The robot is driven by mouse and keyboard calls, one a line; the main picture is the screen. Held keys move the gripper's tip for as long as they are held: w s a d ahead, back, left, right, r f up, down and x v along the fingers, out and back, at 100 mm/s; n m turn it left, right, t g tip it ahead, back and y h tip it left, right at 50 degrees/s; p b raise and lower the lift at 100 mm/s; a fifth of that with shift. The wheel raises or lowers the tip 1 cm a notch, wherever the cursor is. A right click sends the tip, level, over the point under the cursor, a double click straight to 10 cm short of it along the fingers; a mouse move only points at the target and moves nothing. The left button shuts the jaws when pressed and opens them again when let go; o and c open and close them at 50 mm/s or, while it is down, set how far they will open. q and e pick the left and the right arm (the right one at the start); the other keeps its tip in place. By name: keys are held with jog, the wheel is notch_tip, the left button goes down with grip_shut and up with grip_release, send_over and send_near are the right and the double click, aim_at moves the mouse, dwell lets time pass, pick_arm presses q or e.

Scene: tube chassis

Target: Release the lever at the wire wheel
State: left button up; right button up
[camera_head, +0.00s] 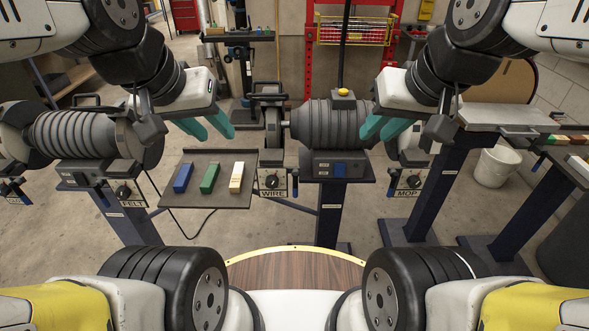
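The wire wheel station stands in the middle of the head view, with a grey motor (328,122) and a dark guarded wheel (272,122) at its left end. A control box (272,182) labelled WIRE hangs below the wheel, with a small dark knob or lever (270,181) on its front; its exact position is too small to tell. My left gripper (216,136) is open and empty, left of the wheel and above the tray. My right gripper (378,136) is open and empty, at the right end of the motor. Neither touches the control box.
A dark tray (213,154) holds a blue bar (183,178), a green bar (210,178) and a pale bar (236,177). A white bucket (496,167) stands on the floor at right.

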jog(key=shift+w+a+n, duration=0.1)
jog(key=shift+w+n, duration=0.1)
jog(key=shift+n, duration=0.1)
jog(key=c, duration=0.4)
jog(key=shift+w+a+f+n+g, duration=0.2)
jog(key=shift+w+n+g, duration=0.1)
jog(key=shift+n, duration=0.3)
grip_shut()
jog(key=w+a+f+n+g+h, duration=0.3)
jog(key=w+a+f+n, duration=0.45)
jog(key=n, duration=1.05)
jog(key=w+a+f+n+h, duration=0.1)
jog(key=w+a+f+n, duration=0.1)
jog(key=a+f+n, duration=0.5)
jog(key=w+a+f+n+h, duration=0.2)
jog(key=a+f+n, duration=0.4)
jog(key=a+n, duration=0.3)
jog(key=w+n, duration=0.1)
jog(key=n, duration=0.3)
jog(key=shift+w+f+g, duration=0.2)
jog(key=shift+f+g, duration=0.15)
jog(key=shift+g, duration=0.05)
